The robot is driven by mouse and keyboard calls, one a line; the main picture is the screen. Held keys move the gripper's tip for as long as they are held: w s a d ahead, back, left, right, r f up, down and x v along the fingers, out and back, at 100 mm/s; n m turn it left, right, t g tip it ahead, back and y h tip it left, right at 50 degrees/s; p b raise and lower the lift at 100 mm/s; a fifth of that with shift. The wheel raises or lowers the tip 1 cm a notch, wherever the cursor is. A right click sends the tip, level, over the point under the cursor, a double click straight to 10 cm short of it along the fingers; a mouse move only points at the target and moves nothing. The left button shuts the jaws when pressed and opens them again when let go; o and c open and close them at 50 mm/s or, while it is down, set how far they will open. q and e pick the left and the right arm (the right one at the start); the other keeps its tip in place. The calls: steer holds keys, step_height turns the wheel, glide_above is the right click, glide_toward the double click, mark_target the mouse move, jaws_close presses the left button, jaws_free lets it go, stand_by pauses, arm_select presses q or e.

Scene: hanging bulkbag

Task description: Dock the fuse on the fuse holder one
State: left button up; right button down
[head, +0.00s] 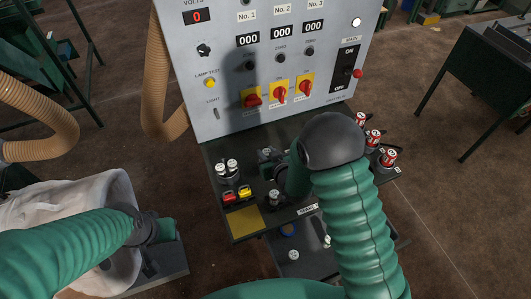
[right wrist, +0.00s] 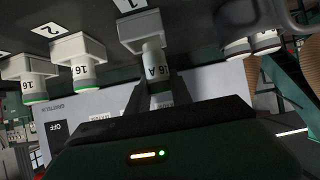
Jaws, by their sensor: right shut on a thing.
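My right gripper (right wrist: 160,92) is shut on a white fuse (right wrist: 153,60) marked 16 A, with a finger on each side. The fuse's far end meets the pale square fuse holder one (right wrist: 140,30), next to a label 1. The two look in line; I cannot tell whether the fuse is fully seated. In the head view my right gripper (head: 272,172) is over the console shelf, partly hidden by its own wrist, and the held fuse is not clear there. My left gripper (head: 152,262) hangs low by the white bag; its fingers are unclear.
In the wrist view, other holders with 16 fuses (right wrist: 90,72) stand left of holder one, and a pair of white-capped parts (right wrist: 250,44) stands right. A switch panel (head: 225,100) rises behind the shelf. Red cylinders (head: 388,156) line the shelf's right side.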

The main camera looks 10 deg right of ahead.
steer(key=shift+d, duration=0.35)
steer(key=shift+d, duration=0.1)
steer(key=shift+f+b, duration=1.15)
steer(key=shift+f, duration=0.1)
stand_by(0.3)
steer(key=c, duration=1.4)
jaws_free()
steer(key=shift+c, duration=0.2)
